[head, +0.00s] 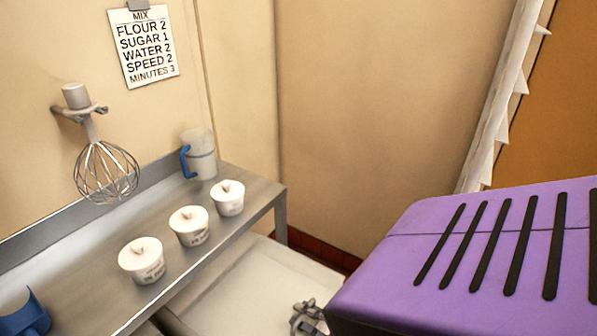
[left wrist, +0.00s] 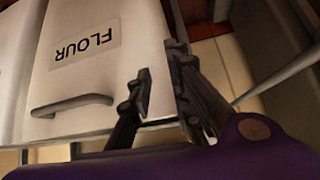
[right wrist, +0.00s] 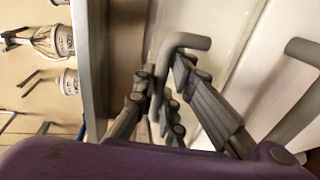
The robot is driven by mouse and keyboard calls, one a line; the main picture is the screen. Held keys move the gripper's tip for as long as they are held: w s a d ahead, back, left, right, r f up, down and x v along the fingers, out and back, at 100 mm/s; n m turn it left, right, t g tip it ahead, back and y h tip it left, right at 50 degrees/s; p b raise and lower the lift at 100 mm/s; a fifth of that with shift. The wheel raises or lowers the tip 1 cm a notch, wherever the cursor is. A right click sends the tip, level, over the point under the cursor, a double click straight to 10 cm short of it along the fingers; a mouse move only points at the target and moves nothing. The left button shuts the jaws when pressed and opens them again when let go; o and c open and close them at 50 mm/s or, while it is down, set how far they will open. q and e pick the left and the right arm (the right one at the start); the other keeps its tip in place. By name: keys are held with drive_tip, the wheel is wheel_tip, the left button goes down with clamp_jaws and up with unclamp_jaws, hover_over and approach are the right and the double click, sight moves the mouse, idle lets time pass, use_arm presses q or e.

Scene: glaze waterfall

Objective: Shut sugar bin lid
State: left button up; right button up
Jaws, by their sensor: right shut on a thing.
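My right gripper (right wrist: 160,82) is shut on a grey bent lid handle (right wrist: 188,41) in the right wrist view. The handle stands on a pale surface, which looks like a bin lid (right wrist: 225,70); no sugar label shows there. In the head view the right gripper (head: 308,318) shows at the bottom, by the white bin top (head: 240,275) under the shelf. Whether that lid is raised or closed I cannot tell.
A metal shelf (head: 262,187) above the bins holds three white tubs (head: 190,226), a jug (head: 199,155) and a blue item (head: 25,318). A whisk (head: 105,172) hangs on the wall. A second grey handle (right wrist: 300,85) stands right of the gripped one.

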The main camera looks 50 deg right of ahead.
drive_tip(key=shift+s, duration=0.1)
drive_tip(key=o, duration=0.5)
drive_tip(key=shift+c, duration=0.2)
drive_tip(key=shift+s, duration=0.1)
drive_tip(key=v, duration=1.2)
